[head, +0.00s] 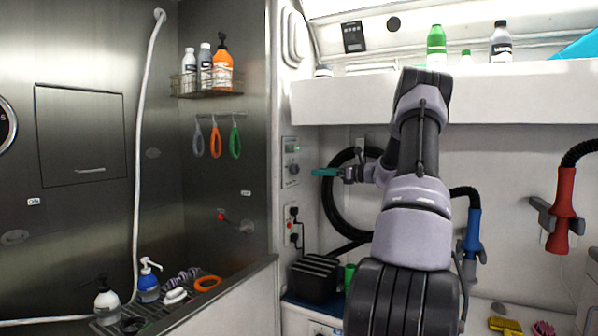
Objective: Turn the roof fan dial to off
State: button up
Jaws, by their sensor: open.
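A pale control panel (290,162) is on the narrow wall at the end of the steel tub enclosure. It has a small green-lit part at the top and a round grey knob (293,170) lower down. I cannot read its marks or tell which way the knob points. My gripper (318,172), with teal fingers, is open and empty just right of the panel, about level with the knob. It points left at the panel and appears apart from it. The fingers overlap from this side, so the gap between them is hidden.
A white shelf (340,103) with bottles runs above my arm. A coiled black hose (333,215) hangs behind the gripper. Plugged sockets (293,226) are below the panel, and a black ribbed box (314,278) stands lower. The tub wall is at left.

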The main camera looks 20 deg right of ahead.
aim_at(298, 170)
jog(key=x, duration=1)
jog(key=shift+w+d, duration=0.25)
jog(key=shift+w, duration=0.25)
grip_shut()
